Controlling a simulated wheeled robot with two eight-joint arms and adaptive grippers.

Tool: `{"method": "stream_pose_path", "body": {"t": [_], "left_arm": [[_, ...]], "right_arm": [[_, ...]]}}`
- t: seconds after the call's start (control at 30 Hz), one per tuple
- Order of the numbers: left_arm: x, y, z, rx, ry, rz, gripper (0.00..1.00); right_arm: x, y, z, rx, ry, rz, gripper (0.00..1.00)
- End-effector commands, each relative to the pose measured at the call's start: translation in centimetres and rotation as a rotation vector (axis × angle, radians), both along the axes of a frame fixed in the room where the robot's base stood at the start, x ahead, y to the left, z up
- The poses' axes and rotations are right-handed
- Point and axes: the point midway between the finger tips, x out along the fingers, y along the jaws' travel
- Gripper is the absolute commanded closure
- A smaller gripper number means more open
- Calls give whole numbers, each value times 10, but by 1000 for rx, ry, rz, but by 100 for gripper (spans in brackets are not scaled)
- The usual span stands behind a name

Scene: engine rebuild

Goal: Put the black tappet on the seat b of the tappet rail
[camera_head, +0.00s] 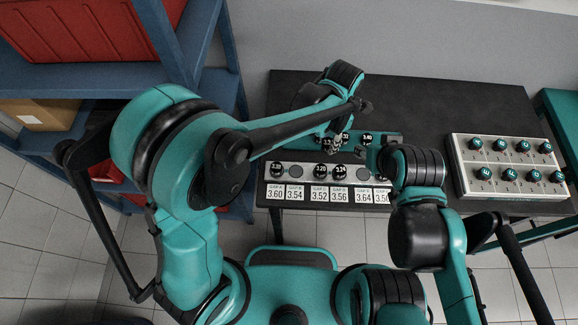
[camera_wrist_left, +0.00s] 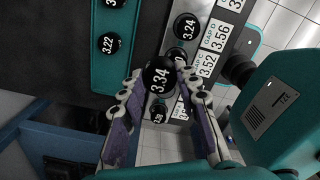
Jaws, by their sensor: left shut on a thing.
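My left gripper (camera_wrist_left: 158,85) is shut on a round black tappet (camera_wrist_left: 160,74) marked 3.34, held between its two fingers. In the head view the left gripper (camera_head: 333,146) hangs over the back edge of the tappet rail, partly hidden by its arm. The light-coloured tappet rail (camera_head: 307,171) lies near the table's front edge. A black tappet (camera_head: 276,169) sits at its left end, with a bare grey seat (camera_head: 295,172) beside it, above the second label. Two more tappets (camera_head: 320,171) (camera_head: 340,172) follow, then another bare seat (camera_head: 358,173). My right gripper's fingers are not visible.
Gap labels (camera_head: 318,195) run along the front of the rail. A teal tray behind it holds tappets, one (camera_head: 367,138) right of my left gripper. A white box with teal knobs (camera_head: 508,165) stands at the right. My right arm covers the rail's right end.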

Motion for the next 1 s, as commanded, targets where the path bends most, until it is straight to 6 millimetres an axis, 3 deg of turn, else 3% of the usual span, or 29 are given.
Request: {"method": "stream_pose_path", "body": {"t": [0.2, 0.4, 0.63, 0.83, 1.0], "left_arm": [[-20, 51, -35, 0, 0, 4, 98], [-32, 83, -54, 0, 0, 2, 98], [-35, 90, -67, 0, 0, -1, 98], [-35, 90, -97, 0, 0, -1, 98], [-36, 90, -98, 0, 0, -1, 98]], "right_arm": [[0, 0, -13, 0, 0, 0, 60], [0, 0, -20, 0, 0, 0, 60], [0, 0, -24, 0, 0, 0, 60], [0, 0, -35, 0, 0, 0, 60], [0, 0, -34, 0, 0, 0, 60]]}}
